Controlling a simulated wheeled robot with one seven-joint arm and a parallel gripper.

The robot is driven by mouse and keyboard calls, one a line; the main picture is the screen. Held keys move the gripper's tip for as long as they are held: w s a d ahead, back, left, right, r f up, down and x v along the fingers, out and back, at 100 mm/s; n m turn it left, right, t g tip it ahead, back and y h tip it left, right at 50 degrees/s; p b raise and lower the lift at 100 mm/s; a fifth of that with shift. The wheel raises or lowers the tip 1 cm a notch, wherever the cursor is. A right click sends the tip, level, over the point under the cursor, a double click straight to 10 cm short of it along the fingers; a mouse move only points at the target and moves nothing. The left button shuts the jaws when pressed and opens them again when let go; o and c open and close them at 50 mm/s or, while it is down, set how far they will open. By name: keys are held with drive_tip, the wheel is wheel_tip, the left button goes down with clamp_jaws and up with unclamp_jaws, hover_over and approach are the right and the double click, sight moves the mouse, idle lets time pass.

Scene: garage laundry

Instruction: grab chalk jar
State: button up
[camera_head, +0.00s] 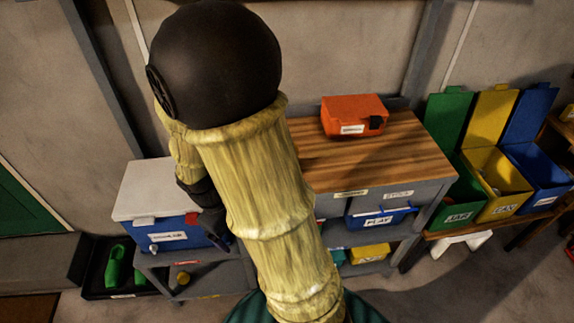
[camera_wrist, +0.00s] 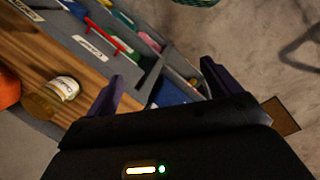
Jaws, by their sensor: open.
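A small glass jar (camera_wrist: 62,88) with a pale label and an amber-brown end shows at the left of the wrist view. It is by the wooden worktop's edge; I cannot read its label. In the head view I cannot make it out, and my arm covers part of the worktop. My gripper (camera_wrist: 160,82) is open and empty, its two purple fingers apart. The jar lies outside the fingers, to their left.
An orange box (camera_head: 352,116) stands at the back of the wooden worktop (camera_head: 400,150). A white-lidded blue cooler (camera_head: 160,200) stands left of it. An open compartment with coloured items (camera_wrist: 150,42) lies below the edge. Green, yellow (camera_head: 495,175) and blue open bins stand at right.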

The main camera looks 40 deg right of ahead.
drive_tip(key=w+d+f+n+g+h+b, duration=0.1)
drive_tip(key=w+d+f+n+g+h, duration=0.25)
drive_tip(key=d+n+h, duration=0.5)
drive_tip(key=w+d+r+n+t+h+b, duration=0.1)
drive_tip(key=w+n+t+h, duration=0.5)
drive_tip(key=w, duration=0.3)
drive_tip(key=shift+r+h, duration=0.25)
drive_tip(key=shift+h, duration=0.4)
drive_tip(key=shift+w+n, duration=0.1)
drive_tip(key=shift+n, duration=0.15)
drive_tip(key=d+p, duration=0.2)
drive_tip(key=d, duration=1)
drive_tip(key=shift+w, duration=0.45)
drive_tip(key=shift+d+g, duration=0.1)
drive_tip(key=shift+g, duration=0.15)
